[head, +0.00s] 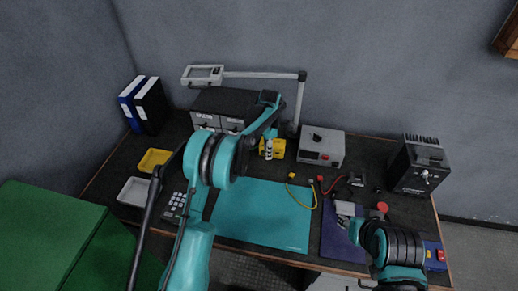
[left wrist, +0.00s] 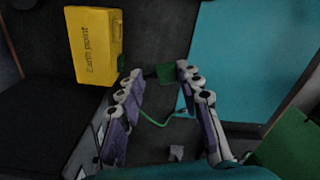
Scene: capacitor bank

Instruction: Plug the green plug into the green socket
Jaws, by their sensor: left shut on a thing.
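My left gripper (head: 267,149) is in front of the yellow box (head: 279,148) at the back of the desk. In the left wrist view its fingers (left wrist: 160,82) are shut on the green plug (left wrist: 165,72), a small green block between the tips. A thin green cable (left wrist: 152,120) curves back from it between the fingers. The yellow box, marked "Earth point", shows beside them in the left wrist view (left wrist: 95,45).
A teal mat (head: 260,215) covers the desk's middle. A grey box (head: 321,147) and a black finned unit (head: 418,165) stand behind. Yellow (head: 154,160) and white (head: 133,191) trays are at left.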

